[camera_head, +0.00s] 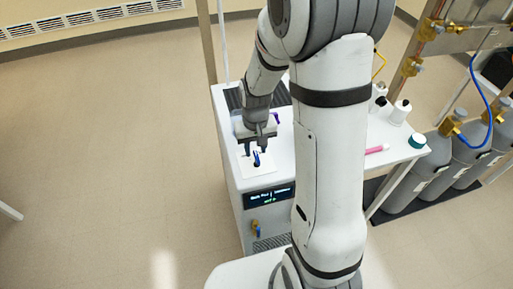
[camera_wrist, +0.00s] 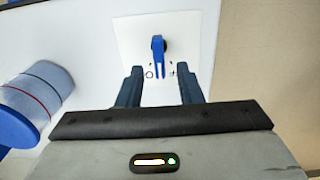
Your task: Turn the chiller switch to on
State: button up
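The white chiller (camera_head: 236,190) has a dark display (camera_head: 269,196) on its front. A blue switch handle (camera_wrist: 157,46) sits on a white square plate (camera_wrist: 126,36) on its top; the handle also shows in the head view (camera_head: 256,159). In the wrist view the handle points toward my gripper (camera_wrist: 159,72), with small marks by its lower end, partly hidden and too small to read surely. My gripper is open and empty, also seen above the plate in the head view (camera_head: 257,147). Its fingertips show either side of the handle's lower end, with gaps. Whether they reach its height is unclear.
A clear cylinder with a blue end (camera_wrist: 38,92) lies left in the wrist view. White bottles (camera_head: 400,112), a pink item (camera_head: 376,149) and a teal-lidded jar (camera_head: 417,141) stand right of my arm. Grey gas cylinders (camera_head: 428,165) are beyond. Floor at left is clear.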

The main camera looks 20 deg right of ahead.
jog(key=shift+f, duration=0.6)
grip_shut()
